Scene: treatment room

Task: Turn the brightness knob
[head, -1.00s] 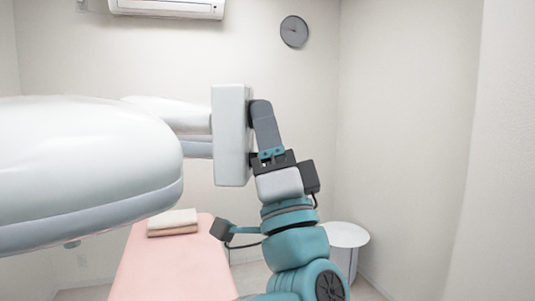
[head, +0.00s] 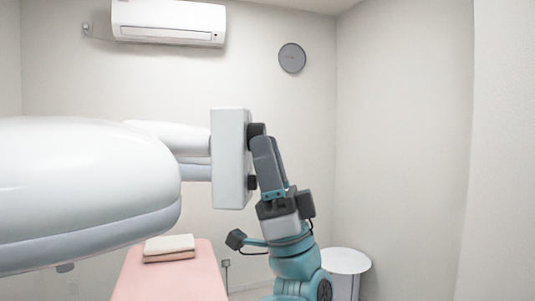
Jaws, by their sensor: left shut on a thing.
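A white control box (head: 229,160) stands upright at the end of the large white lamp (head: 80,185). On its right side are two dark knobs, an upper knob (head: 256,129) and a lower knob (head: 252,182). Which one is for brightness I cannot read. My left gripper (head: 261,141) reaches up from below right, with its grey fingers at the upper knob. It is shut on that knob, and the fingers partly cover it. The lower knob is clear of the fingertips. My right gripper is not in view.
A pink treatment bed (head: 175,279) with folded towels (head: 169,248) lies below the lamp. A round white table (head: 345,261) stands at the right behind my arm. An air conditioner (head: 168,22) and a clock (head: 292,58) hang on the back wall. The right side is open.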

